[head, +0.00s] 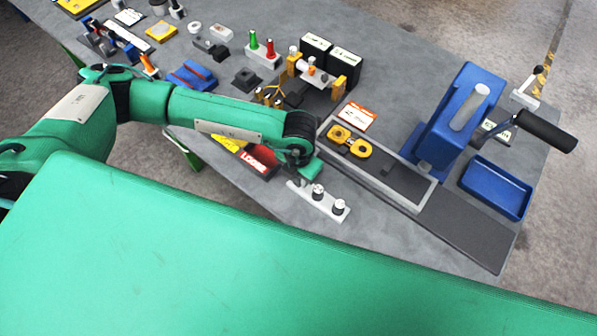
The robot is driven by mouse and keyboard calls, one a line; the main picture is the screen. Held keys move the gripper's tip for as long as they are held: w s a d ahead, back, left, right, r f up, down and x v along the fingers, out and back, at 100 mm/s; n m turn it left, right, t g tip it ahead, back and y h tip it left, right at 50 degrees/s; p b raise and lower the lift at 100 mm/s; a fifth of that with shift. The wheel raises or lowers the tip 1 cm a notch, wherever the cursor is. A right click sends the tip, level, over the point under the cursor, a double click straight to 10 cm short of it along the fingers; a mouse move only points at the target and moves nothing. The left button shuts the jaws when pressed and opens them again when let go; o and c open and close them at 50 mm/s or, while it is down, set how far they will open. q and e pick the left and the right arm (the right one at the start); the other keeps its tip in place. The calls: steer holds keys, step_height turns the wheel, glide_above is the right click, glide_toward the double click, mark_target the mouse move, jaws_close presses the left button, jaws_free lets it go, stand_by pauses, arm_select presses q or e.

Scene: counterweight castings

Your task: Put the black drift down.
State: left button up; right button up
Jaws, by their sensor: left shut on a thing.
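My left gripper (304,174) is at the end of my green arm, pointing down over the left end of a pale grey strip (326,209) near the table's front edge. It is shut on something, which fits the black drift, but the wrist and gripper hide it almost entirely. I cannot tell whether it touches the strip or the table. My right gripper is out of view.
A grey-rimmed tray (428,195) with a yellow part (348,142) at its left end lies to the right. A blue press (460,115) with a black-handled lever and a blue bin (496,188) stand farther right. A red-black box (258,162) lies close left of the gripper.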

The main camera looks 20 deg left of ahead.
arm_select(q)
steer(key=shift+f, duration=0.15)
steer(key=shift+f, duration=0.1)
steer(key=shift+f+b, duration=0.15)
steer(key=shift+b, duration=0.15)
steer(key=o, duration=1)
